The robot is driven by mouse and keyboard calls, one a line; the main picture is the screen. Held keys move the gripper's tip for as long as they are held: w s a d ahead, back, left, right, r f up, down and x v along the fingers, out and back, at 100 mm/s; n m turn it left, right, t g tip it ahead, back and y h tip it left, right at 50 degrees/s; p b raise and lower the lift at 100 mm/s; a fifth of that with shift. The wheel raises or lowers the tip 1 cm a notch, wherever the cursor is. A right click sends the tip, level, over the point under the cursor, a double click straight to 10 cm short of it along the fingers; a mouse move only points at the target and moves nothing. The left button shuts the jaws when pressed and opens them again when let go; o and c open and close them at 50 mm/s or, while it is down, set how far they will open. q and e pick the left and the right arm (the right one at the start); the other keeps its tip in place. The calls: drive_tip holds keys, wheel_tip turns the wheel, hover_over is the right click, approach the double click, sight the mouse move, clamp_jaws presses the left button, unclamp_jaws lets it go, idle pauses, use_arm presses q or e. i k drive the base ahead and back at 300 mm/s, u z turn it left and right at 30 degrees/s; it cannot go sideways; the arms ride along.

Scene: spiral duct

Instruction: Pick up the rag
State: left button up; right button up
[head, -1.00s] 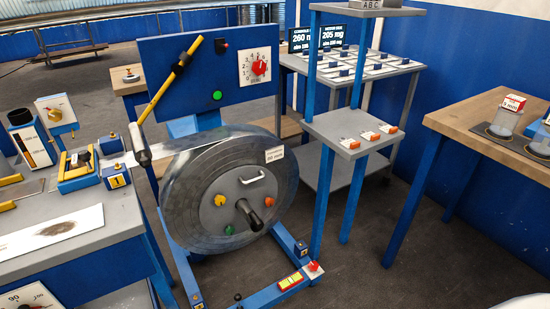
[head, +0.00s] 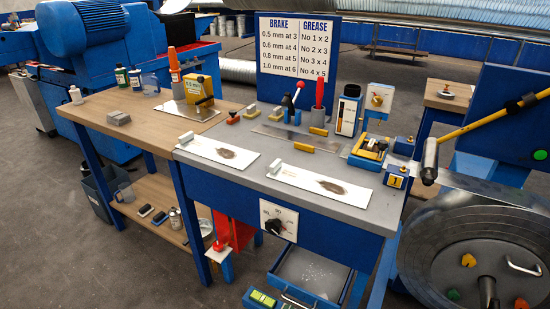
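No thing in the head view is plainly a rag. Neither of my grippers is in view.
Two white sheets with dark smudges (head: 222,152) (head: 322,186) lie on the grey bench. An open drawer (head: 312,272) juts out below it. A large coil wheel (head: 440,235) stands at the right. A dark bin (head: 100,195) stands by the wooden table. The floor at front left is clear.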

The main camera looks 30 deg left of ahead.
sight(118, 118)
drive_tip(key=k, duration=0.4)
drive_tip(key=u, duration=1.1)
drive_tip(key=i, duration=0.5)
